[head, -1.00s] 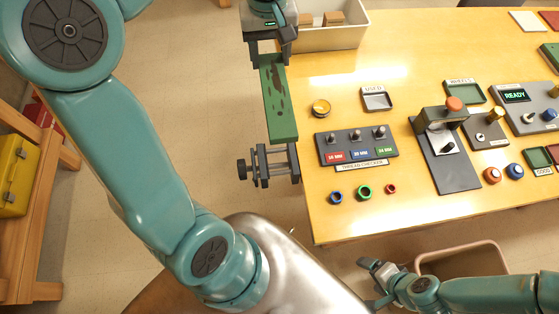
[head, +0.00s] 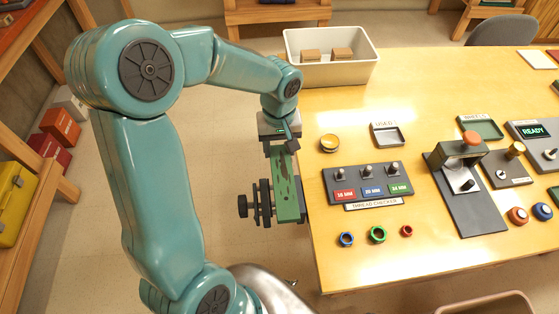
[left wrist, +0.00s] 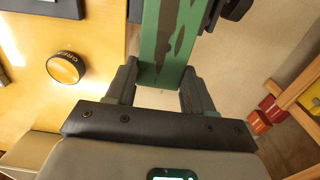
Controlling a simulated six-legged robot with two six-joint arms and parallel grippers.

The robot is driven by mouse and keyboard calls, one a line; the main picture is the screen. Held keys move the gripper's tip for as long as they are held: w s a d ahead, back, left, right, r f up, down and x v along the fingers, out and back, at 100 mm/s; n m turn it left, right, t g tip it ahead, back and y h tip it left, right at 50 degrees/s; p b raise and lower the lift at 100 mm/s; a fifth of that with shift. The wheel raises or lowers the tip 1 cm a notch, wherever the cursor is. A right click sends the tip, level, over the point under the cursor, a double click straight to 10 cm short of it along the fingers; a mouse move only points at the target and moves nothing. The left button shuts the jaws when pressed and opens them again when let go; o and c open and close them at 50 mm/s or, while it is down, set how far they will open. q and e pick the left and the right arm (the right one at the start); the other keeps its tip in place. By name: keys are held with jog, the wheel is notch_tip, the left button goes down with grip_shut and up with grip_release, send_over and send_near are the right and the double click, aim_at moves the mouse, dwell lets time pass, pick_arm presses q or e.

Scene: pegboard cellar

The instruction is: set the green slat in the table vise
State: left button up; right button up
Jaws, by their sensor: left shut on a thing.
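The green slat (head: 285,190), with dark patches, is held by its far end in my left gripper (head: 279,150). In the left wrist view the slat (left wrist: 172,35) lies between the two fingers of the gripper (left wrist: 160,88). The dark table vise (head: 264,206) is at the table's left edge, its knob pointing left. The slat's near end overlaps the vise in the head view. I cannot tell whether it is between the jaws or above them. A dark part beside the slat shows at the top of the left wrist view. My right gripper is out of view.
The yellow table (head: 400,260) holds a thread checker (head: 368,186), several colored rings, a round amber-topped piece (head: 329,143) and a press (head: 460,160). A pale bin (head: 345,72) with brown blocks stands at the back. Floor is clear left of the vise.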

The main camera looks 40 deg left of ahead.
pick_arm(q)
notch_tip(320, 180, down, 5)
jog(key=shift+f, duration=0.45)
jog(key=shift+s+r, duration=0.1)
jog(key=shift+f+b, duration=0.6)
jog(key=shift+b, duration=0.2)
jog(key=o, duration=1.1)
jog(key=shift+r, duration=0.1)
